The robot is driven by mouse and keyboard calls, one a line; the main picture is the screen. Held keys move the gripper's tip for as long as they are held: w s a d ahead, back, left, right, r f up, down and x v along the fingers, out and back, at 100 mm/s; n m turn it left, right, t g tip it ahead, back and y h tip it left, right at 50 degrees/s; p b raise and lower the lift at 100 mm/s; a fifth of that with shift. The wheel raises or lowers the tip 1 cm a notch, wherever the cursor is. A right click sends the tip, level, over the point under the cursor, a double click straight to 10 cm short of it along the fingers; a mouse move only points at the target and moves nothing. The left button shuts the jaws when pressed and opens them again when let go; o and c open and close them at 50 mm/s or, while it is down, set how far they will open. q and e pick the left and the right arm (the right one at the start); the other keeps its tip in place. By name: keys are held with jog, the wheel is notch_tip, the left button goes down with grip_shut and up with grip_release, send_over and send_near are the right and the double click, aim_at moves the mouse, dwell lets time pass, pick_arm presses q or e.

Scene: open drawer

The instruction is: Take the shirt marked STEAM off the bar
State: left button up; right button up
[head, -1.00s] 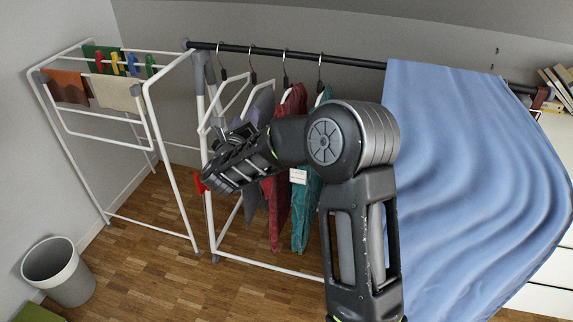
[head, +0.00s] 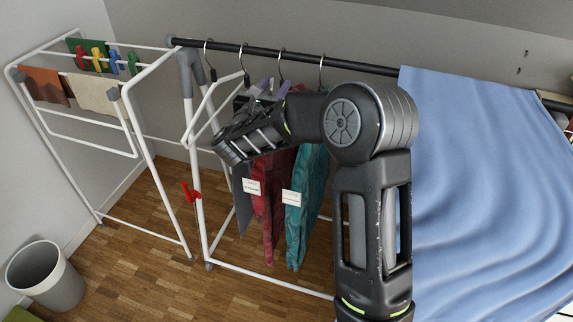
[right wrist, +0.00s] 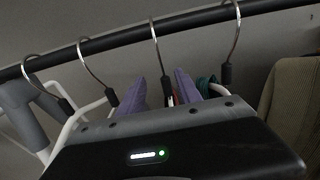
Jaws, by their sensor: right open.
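Several hangers hang on the black bar (head: 300,57). A grey shirt (head: 241,205), a red shirt (head: 271,215) and a teal shirt (head: 307,225) hang side by side. White tags show near the grey-red edge and on the teal shirt; their print is too small to read, so I cannot tell which says STEAM. My right gripper (head: 272,88) is open just below the bar, partly hidden behind my wrist. In the right wrist view its purple fingertips (right wrist: 159,89) stand apart, with a hanger neck (right wrist: 168,88) appearing between them. My left gripper is out of view.
A white drying rack (head: 150,160) with cloths and coloured pegs stands left. A blue sheet (head: 480,190) covers the bar's right part. A grey bin (head: 45,275) stands on the wooden floor.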

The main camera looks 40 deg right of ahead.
aim_at(283, 80)
jog(key=shift+s+a+r, duration=0.1)
jog(key=shift+a, duration=0.05)
jog(key=shift+x, duration=1.35)
jog(key=x, duration=0.3)
jog(key=p+x, duration=0.1)
jog(key=x, duration=0.1)
jog(key=shift+s+d+f, duration=0.2)
jog(key=shift+d+f, duration=0.1)
jog(key=shift+f, duration=0.05)
jog(key=shift+c, duration=0.3)
grip_shut()
jog(key=shift+r, duration=0.1)
dwell(0.4)
